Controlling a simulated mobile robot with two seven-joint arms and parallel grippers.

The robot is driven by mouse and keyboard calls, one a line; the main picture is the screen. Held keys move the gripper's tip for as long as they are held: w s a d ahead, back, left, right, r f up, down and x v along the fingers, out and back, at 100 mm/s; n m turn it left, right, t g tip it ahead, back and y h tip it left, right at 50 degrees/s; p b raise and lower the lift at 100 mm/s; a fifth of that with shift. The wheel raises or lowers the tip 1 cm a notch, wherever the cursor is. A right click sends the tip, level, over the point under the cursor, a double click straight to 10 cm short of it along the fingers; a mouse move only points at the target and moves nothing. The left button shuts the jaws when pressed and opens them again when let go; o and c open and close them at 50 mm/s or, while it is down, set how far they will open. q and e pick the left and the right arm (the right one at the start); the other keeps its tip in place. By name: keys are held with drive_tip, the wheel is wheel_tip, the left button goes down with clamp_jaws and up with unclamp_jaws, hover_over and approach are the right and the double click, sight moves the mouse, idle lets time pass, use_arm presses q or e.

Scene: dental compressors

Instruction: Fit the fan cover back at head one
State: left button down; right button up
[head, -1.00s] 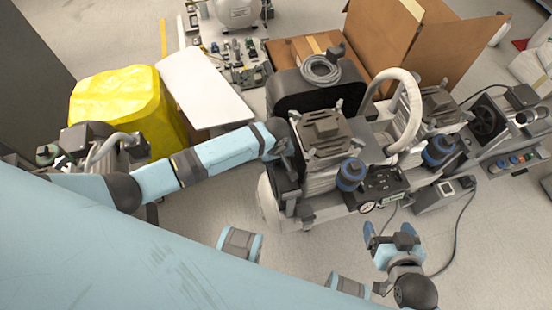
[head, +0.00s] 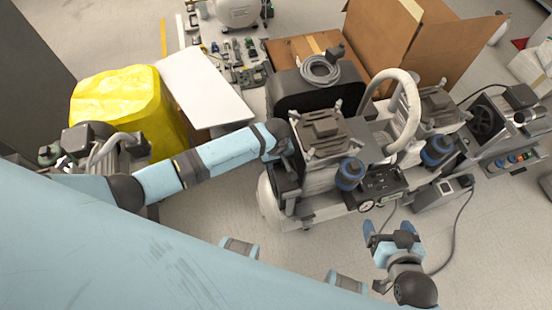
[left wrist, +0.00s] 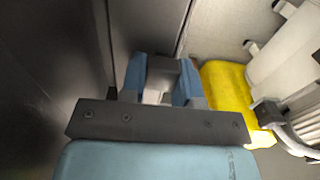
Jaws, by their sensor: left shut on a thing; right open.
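The compressor has two finned pump heads, a left one (head: 322,135) and a right one (head: 438,102); no label shows which is head one. My left arm reaches the left end of the left head. In the left wrist view my left gripper (left wrist: 161,88) is shut on a small grey part between its blue fingers, apparently of the fan cover. Large dark surfaces (left wrist: 60,60) fill the left of that view; I cannot tell whether they are the cover. In the head view my wrist hides the grip. My right gripper (head: 394,233) is open and empty in front of the compressor.
A black case with a coiled grey hose (head: 320,69) stands behind the left head. An open cardboard box (head: 440,45) is at the back right. A yellow bag (head: 125,100) and white panel (head: 205,88) lie left. A cable crosses the floor near my right gripper.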

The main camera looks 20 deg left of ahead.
use_arm(q)
drive_tip(key=shift+f+p, duration=0.1)
drive_tip(key=shift+p, duration=0.35)
idle(0.4)
drive_tip(key=shift+c, duration=1.4)
unclamp_jaws()
